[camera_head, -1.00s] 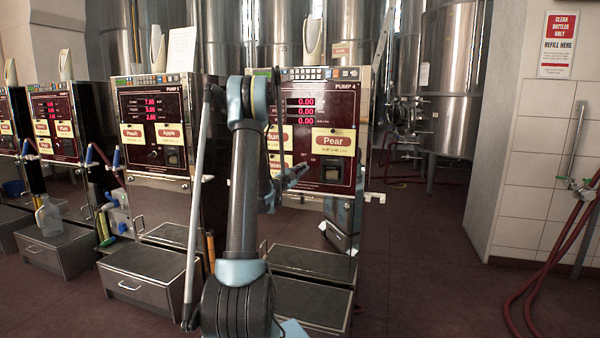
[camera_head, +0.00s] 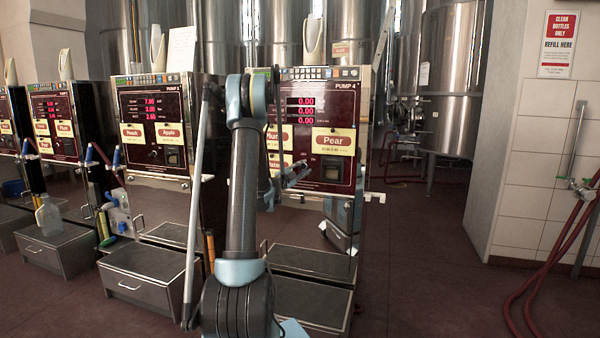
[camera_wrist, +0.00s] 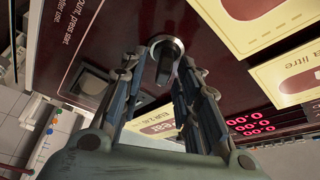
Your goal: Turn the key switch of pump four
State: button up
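Pump four (camera_head: 345,103) has a dark red panel marked PUMP 4, with red digits and yellow product labels, one reading Pear (camera_head: 333,141). My gripper (camera_head: 297,170) is in front of the panel's lower part and hides some of it. In the wrist view the key switch (camera_wrist: 164,57) shows as a round metal collar with a dark key standing out of the panel. My gripper (camera_wrist: 163,68) has its two fingers apart, one on each side of the key. A gap shows around the key; I cannot tell whether the fingertips touch it.
Pump three (camera_head: 152,110) stands to the left of pump four, with other pumps further left. A small dark window (camera_wrist: 90,85) is beside the key switch in the wrist view. Metal step boxes (camera_head: 150,270) stand below. Floor (camera_head: 430,260) to the right is clear.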

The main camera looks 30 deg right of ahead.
jog(key=v, duration=1.2)
dwell(0.5)
